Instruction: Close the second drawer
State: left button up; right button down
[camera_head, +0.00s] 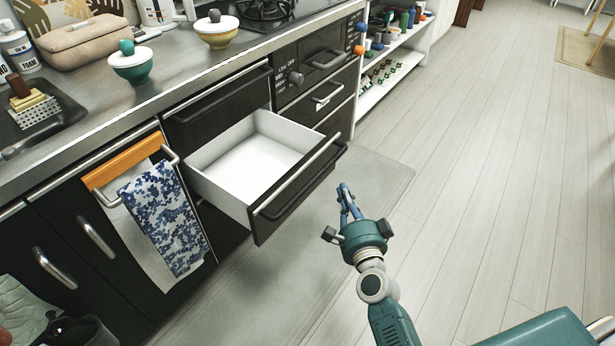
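The second drawer (222,184) is pulled out from the black cabinet, below a shut top drawer (225,103). Its inside is white and looks empty. Its dark front carries a long bar handle (298,180). My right gripper (344,190), teal with blue fingers, is in front of the drawer, just right of the drawer front in the picture. It appears apart from the handle and holds nothing that I can see. Its fingers are seen close together at a slant, so their opening is unclear.
A patterned blue towel (165,225) hangs on a rail left of the drawer. An oven (315,65) and an open shelf (390,65) stand to the right. Lidded bowls (131,68) sit on the counter. A grey mat (375,185) lies below; the wooden floor at right is clear.

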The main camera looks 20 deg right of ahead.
pick_arm(q)
notch_tip(320, 180, up, 7)
jog(key=b, duration=0.1)
jog(key=shift+s+a+b, duration=0.2)
jog(key=shift+s+b, duration=0.15)
jog(key=shift+b, duration=0.05)
pick_arm(e)
jog(key=w+r, duration=0.1)
jog(key=w, duration=1.2)
jog(key=shift+w+a+r+m, duration=0.2)
jog(key=shift+a+m, duration=0.2)
jog(key=shift+a, duration=0.05)
pick_arm(q)
jog(key=shift+a, duration=0.1)
